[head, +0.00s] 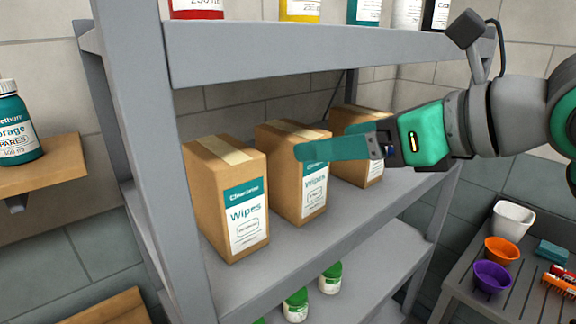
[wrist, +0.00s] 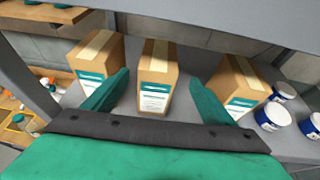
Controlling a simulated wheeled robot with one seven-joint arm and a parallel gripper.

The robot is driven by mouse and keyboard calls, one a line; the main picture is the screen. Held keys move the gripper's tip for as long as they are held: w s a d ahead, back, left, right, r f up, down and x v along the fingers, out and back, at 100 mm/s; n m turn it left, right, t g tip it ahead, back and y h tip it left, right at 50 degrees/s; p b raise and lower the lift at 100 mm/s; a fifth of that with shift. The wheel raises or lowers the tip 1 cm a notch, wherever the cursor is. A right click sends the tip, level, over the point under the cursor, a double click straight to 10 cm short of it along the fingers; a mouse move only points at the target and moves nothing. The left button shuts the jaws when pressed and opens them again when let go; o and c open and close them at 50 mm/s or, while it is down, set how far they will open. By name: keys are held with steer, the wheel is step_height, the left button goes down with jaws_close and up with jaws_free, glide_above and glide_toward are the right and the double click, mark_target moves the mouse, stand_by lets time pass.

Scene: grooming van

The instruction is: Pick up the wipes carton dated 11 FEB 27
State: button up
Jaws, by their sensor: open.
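Three brown wipes cartons stand upright in a row on a grey shelf: a left one (head: 225,195), a middle one (head: 290,170) and a right one (head: 352,150). Each has a teal and white label; the dates are too small to read. The wrist view also shows the left carton (wrist: 95,65), the middle carton (wrist: 157,75) and the right carton (wrist: 235,82). My gripper (head: 325,140) is open with teal fingers, in front of the middle and right cartons. In the wrist view my gripper (wrist: 160,97) points at the middle carton, which stands between the fingers' lines, apparently not gripped.
The grey shelf (head: 300,237) has an upright post (head: 165,150) at the left and an upper board (head: 300,55) above the cartons. White and blue tubs (wrist: 273,117) stand right of the cartons. Green-lidded jars (head: 331,278) stand below. A cart with bowls (head: 492,275) is at right.

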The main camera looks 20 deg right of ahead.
mark_target(292, 170)
steer(key=x, duration=1)
steer(key=shift+a, duration=0.2)
steer(key=shift+w, duration=0.1)
steer(key=shift+c, duration=0.3)
steer(key=c, duration=1.5)
steer(key=shift+o, duration=0.2)
steer(key=shift+r, duration=0.15)
